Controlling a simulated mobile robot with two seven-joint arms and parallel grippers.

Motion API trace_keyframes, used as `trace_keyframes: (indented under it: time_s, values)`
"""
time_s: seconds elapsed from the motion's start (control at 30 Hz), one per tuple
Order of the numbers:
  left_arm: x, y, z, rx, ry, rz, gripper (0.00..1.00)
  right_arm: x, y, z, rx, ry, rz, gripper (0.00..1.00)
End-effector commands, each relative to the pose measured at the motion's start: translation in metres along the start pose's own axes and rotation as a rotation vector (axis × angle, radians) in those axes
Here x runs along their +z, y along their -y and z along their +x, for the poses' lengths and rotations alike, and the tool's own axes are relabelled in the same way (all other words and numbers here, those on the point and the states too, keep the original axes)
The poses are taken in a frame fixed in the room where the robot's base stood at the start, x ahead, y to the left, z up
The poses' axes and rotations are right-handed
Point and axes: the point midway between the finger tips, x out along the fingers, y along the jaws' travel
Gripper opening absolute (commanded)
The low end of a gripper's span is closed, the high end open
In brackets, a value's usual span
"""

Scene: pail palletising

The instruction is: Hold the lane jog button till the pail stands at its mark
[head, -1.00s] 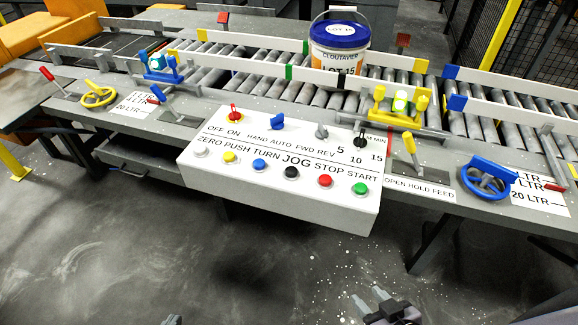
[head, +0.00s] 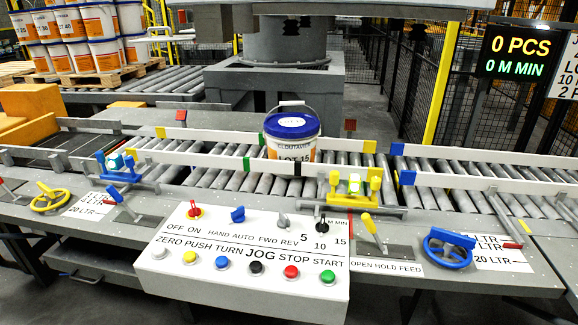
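The pail (head: 291,142) is white with a blue lid and a LOT 15 label. It stands upright on the roller lane (head: 232,180), behind the front guide rail. A green mark (head: 246,164) on that rail lies left of the pail, and a black mark (head: 295,169) lies in front of it. The black button (head: 255,268) sits under the word JOG on the white control panel (head: 170,285); nothing covers it. Neither of my grippers is in view.
A yellow button (head: 190,257), blue button (head: 222,262), red button (head: 291,272) and green button (head: 327,277) share the panel. A yellow-handled lever (head: 370,227) and blue handwheel (head: 447,248) stand to the right. The display (head: 518,54) reads 0 PCS, 0 M MIN.

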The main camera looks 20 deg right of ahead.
Motion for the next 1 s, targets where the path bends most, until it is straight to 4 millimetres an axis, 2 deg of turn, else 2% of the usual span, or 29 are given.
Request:
trace_keyframes:
  time_s: [0.03,0.07,0.1,0.17,0.2,1.0]
  values:
    - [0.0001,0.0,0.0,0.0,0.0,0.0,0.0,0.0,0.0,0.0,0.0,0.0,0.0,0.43]
    - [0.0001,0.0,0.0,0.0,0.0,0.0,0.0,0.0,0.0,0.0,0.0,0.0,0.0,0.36]
    - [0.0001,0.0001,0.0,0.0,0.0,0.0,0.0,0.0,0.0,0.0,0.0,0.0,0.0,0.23]
    - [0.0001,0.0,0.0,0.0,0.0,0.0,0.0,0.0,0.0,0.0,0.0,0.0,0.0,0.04]
    - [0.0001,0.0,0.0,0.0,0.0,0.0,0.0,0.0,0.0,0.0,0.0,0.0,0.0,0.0]
    - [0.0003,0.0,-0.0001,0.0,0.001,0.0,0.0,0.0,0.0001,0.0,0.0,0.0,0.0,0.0]
